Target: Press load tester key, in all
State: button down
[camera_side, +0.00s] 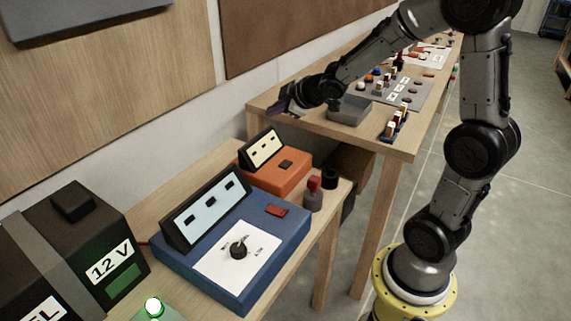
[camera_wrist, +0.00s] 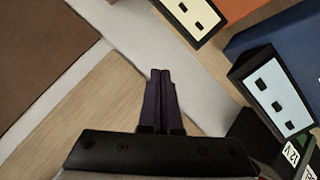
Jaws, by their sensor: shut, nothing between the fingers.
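A blue instrument box (camera_side: 276,235) with a slanted display panel, a dial knob (camera_side: 238,249) and a red key (camera_side: 276,210) stands on the near bench. Behind it is a smaller orange box (camera_side: 265,176) with its own panel and a dark key (camera_side: 286,164). No readable label shows which is the load tester. The blue box (camera_wrist: 290,30) and orange box (camera_wrist: 240,8) show partly in the wrist view's upper right; their keys are not visible there. My gripper (camera_side: 284,106) is above and behind the boxes, touching neither. Its fingers (camera_wrist: 160,76) are together and empty.
A black 12 V unit (camera_side: 85,245) stands left of the blue box, with a lit green button (camera_side: 154,307) in front. A red-topped grey cylinder (camera_side: 313,194) stands right of the orange box. A farther bench (camera_side: 262,103) carries a grey tray (camera_side: 349,110) and small parts.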

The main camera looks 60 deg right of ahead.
jog(key=m+g, duration=0.1)
jog(key=g, duration=0.1)
send_over(289, 165)
notch_tip(289, 165, down, 7)
jog(key=shift+f, duration=0.2)
jog(key=shift+f, duration=0.1)
jog(key=shift+f, duration=4.3)
jog(key=shift+f, duration=0.1)
jog(key=shift+f, duration=0.3)
